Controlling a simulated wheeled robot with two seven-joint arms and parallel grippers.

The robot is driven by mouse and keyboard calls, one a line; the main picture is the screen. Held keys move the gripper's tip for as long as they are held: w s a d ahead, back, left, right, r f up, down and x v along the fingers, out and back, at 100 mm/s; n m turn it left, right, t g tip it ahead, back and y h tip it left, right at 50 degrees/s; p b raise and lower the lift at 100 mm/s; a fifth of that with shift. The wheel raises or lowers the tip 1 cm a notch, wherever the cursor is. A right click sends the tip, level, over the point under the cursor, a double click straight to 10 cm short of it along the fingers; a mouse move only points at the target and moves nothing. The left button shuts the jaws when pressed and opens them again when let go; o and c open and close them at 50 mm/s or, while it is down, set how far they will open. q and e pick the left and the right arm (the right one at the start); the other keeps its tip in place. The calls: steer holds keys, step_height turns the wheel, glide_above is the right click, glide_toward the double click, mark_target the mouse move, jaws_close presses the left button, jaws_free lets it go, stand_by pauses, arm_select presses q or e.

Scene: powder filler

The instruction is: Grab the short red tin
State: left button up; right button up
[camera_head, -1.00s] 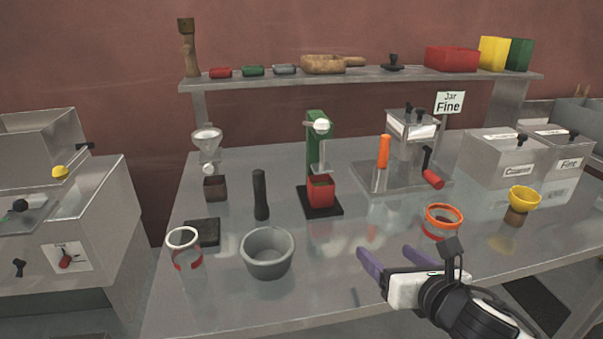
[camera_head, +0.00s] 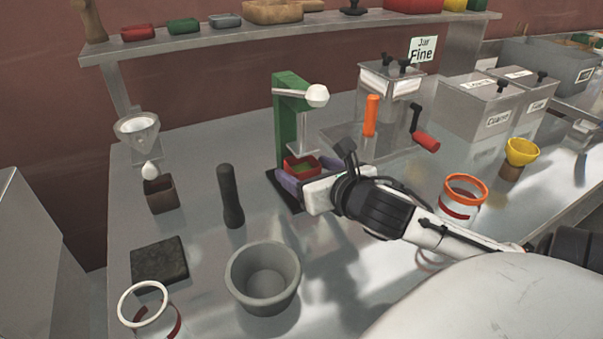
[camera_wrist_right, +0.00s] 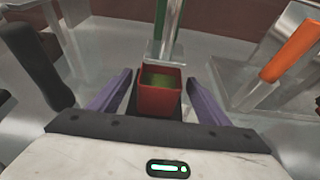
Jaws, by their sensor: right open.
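The short red tin (camera_head: 303,163) stands on the black base of the green press, under its spout, with green powder inside. It also shows upright in the right wrist view (camera_wrist_right: 159,97), between the two purple fingers. My right gripper (camera_head: 290,178) is open, with one finger on each side of the tin and a visible gap to it. In the head view the gripper hides the tin's lower part. My left gripper is not in view.
The green press (camera_head: 290,115) rises right behind the tin. A dark pestle (camera_head: 230,195) and a grey mortar (camera_head: 263,278) stand to the left. An orange-rimmed jar (camera_head: 464,190) stands near my right arm. An orange-handled grinder (camera_head: 371,115) is to the right.

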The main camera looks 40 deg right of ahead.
mark_target(296, 165)
steer(key=shift+w+d+f, duration=0.15)
steer(key=shift+w+f, duration=0.05)
steer(key=shift+w, duration=0.35)
steer(key=x, duration=0.3)
steer(key=shift+w+f, duration=0.15)
steer(key=shift+w, duration=0.15)
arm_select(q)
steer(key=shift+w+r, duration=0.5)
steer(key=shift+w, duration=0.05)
arm_select(e)
steer(key=shift+w+d+f, duration=0.15)
steer(key=shift+w+f, duration=0.05)
steer(key=shift+w, duration=0.2)
steer(key=c, duration=1.4)
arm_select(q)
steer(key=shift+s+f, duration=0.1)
arm_select(e)
steer(key=shift+o, duration=0.2)
steer(key=shift+r, duration=0.1)
